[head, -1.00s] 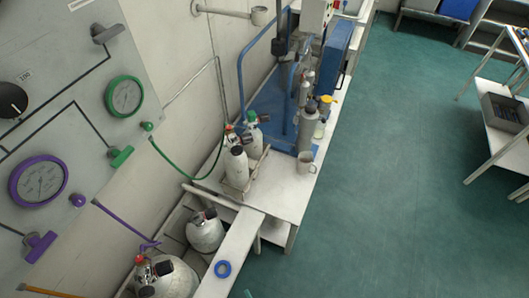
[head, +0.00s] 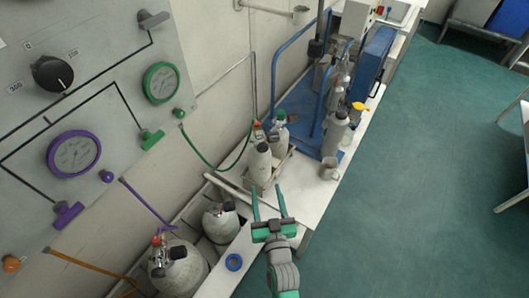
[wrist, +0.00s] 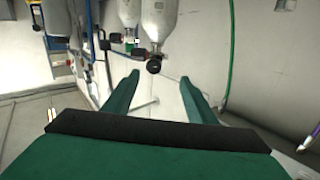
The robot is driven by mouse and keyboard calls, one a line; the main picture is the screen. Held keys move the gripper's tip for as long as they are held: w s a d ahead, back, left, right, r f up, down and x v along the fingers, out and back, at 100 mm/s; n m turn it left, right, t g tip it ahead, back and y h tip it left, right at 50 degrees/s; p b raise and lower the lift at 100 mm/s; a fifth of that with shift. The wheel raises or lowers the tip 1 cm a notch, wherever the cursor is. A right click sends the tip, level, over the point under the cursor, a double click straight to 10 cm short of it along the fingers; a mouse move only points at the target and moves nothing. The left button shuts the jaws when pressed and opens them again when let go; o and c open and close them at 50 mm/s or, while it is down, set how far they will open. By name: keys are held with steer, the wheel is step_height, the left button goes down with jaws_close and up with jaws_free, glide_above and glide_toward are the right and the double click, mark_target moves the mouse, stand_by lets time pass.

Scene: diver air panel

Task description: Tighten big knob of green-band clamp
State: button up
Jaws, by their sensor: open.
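My gripper (head: 268,200) is open and empty, its two green fingers pointing up the picture, short of the small cylinders on the bench. It also shows in the wrist view (wrist: 160,79), fingers apart. A white cylinder (head: 261,165) and one behind it with a green top (head: 280,116) stand in a holder. A green hose (head: 205,160) runs to them from the panel. In the wrist view, cylinders hang inverted with a black round knob (wrist: 153,66) just beyond the fingertips and a small green part (wrist: 130,45) beside it. I cannot tell clearly which knob belongs to the green-band clamp.
The gauge panel (head: 110,95) is on the left wall. Green floor (head: 420,150) is open at right.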

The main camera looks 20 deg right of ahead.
glide_toward(263, 150)
steer(key=shift+m, duration=0.3)
steer(key=w, duration=0.3)
steer(key=w+d, duration=0.1)
steer(key=w, duration=0.4)
steer(key=shift+w+d+f, duration=0.15)
steer(key=shift+w+d, duration=0.1)
steer(key=shift+w, duration=0.1)
steer(key=c, duration=1.1)
